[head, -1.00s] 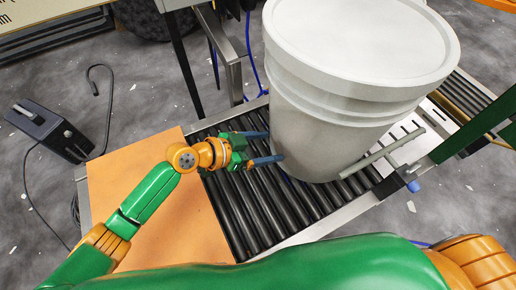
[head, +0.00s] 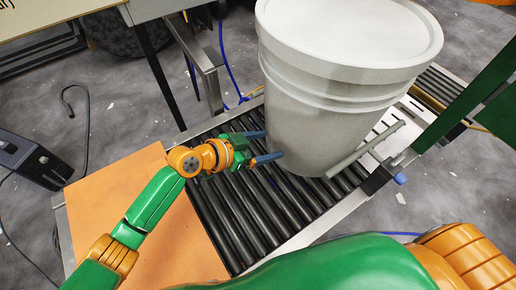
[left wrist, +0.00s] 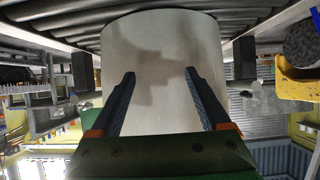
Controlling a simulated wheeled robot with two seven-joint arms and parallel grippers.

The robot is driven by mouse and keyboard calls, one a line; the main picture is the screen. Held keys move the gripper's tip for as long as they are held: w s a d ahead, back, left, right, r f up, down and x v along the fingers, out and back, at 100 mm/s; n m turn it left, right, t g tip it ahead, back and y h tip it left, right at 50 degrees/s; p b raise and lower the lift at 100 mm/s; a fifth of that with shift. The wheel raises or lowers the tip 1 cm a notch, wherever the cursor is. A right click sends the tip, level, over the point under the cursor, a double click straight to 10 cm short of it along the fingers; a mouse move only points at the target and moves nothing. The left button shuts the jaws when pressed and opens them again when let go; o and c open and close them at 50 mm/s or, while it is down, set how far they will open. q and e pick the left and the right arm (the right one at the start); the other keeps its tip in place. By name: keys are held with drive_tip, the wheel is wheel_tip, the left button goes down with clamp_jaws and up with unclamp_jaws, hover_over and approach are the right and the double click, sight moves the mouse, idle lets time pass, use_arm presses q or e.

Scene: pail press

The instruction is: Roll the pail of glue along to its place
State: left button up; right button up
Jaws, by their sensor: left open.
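A large white lidded pail (head: 325,100) stands upright on a roller conveyor (head: 245,205) in the head view. My left gripper (head: 270,146) is open at the lower left side of the pail, with its blue fingers pointing at the wall. In the left wrist view the pail wall (left wrist: 160,65) fills the middle, and the two fingers (left wrist: 160,100) lie apart in front of it. I cannot tell whether the fingertips touch it. My right gripper does not show.
A grey bar (head: 366,150) on the conveyor's side rail lies just right of the pail's base. A green post (head: 470,100) rises at the right. An orange board (head: 140,225) lies at the conveyor's near left end. A black box (head: 35,160) stands on the floor.

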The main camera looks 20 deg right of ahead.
sight(275, 138)
use_arm(q)
drive_tip(key=shift+w+d+b, duration=0.25)
drive_tip(key=shift+d+b, duration=0.15)
drive_tip(key=shift+d, duration=0.4)
drive_tip(key=shift+w+d+b, duration=0.25)
drive_tip(key=shift+d+b, duration=0.15)
drive_tip(key=shift+d, duration=0.4)
drive_tip(key=shift+w+d+b, duration=0.25)
drive_tip(key=shift+d+b, duration=0.15)
drive_tip(key=shift+d, duration=0.4)
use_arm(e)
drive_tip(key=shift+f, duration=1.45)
